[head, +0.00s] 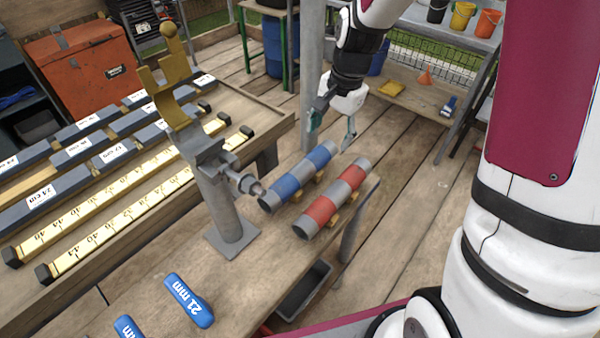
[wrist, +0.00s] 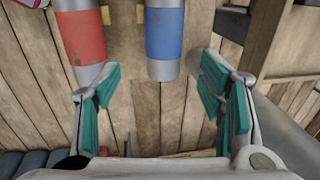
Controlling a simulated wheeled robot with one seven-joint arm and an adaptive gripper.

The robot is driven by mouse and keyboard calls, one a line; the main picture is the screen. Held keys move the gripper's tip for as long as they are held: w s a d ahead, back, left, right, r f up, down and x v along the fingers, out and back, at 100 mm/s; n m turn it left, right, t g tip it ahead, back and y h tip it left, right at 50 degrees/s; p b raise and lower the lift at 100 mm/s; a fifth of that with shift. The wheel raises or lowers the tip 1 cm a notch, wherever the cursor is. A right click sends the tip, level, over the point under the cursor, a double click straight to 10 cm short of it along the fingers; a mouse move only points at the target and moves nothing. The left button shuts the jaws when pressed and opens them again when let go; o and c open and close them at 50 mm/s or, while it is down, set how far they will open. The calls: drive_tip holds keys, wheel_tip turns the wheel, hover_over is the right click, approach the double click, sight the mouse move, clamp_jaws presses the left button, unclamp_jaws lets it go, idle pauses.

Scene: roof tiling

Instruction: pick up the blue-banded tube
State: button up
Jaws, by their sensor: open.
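The blue-banded tube (head: 299,177) is grey with blue bands and lies on small yellow rests at the right end of the wooden bench. It also shows in the wrist view (wrist: 164,33), upper middle, in line with the gap between the fingers. My gripper (head: 333,134) is open and empty, just beyond the far end of the tubes in the head view. In the wrist view its teal finger pads (wrist: 160,100) stand wide apart, with the tube's end ahead of them and not between them. A red-banded tube (head: 333,199) lies parallel, close on the right in the head view.
A grey metal stand with a yellow fork (head: 225,200) rises left of the tubes. Blue tags marked 21 mm (head: 188,300) lie on the near bench. A rack of rulers and labelled bars (head: 110,160) fills the left. A grey post (head: 312,70) stands behind the tubes.

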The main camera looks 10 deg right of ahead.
sight(322, 149)
drive_tip(key=f, duration=0.2)
drive_tip(key=a+f, duration=0.1)
drive_tip(key=f, duration=0.2)
drive_tip(key=w+f+b, duration=0.1)
drive_tip(key=f, duration=0.1)
drive_tip(key=shift+a+f, duration=0.2)
drive_tip(key=shift+f, duration=0.05)
clamp_jaws()
